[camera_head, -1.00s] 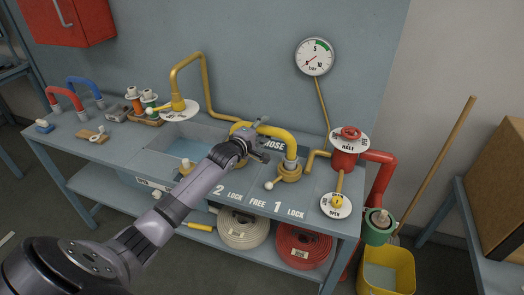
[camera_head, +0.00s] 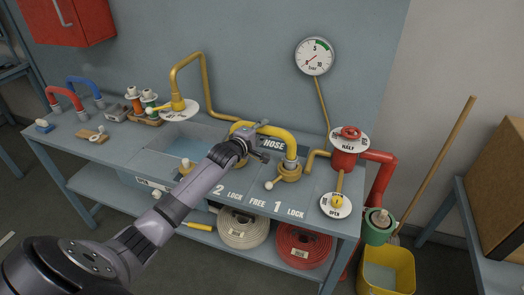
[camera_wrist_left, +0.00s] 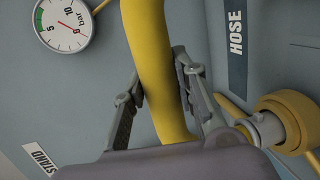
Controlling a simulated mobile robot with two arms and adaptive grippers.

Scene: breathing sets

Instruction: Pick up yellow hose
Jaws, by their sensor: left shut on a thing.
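The yellow hose (camera_head: 279,132) arches over the workbench, its right end going down into a brass-coloured coupling (camera_head: 289,171) with a grey collar. Its left part is partly hidden behind my left gripper (camera_head: 259,143). In the left wrist view the yellow hose (camera_wrist_left: 155,70) runs down between the two fingers of my left gripper (camera_wrist_left: 160,90), which are shut on it. A coupling (camera_wrist_left: 275,125) shows at the right of that view. My right gripper is not in view.
A basin (camera_head: 163,160) lies left of the hose. A red valve (camera_head: 346,150) and a yellow-knobbed valve dial (camera_head: 336,204) stand to the right. A gauge (camera_head: 314,57) hangs on the wall behind. Coiled hoses (camera_head: 303,245) lie on the lower shelf.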

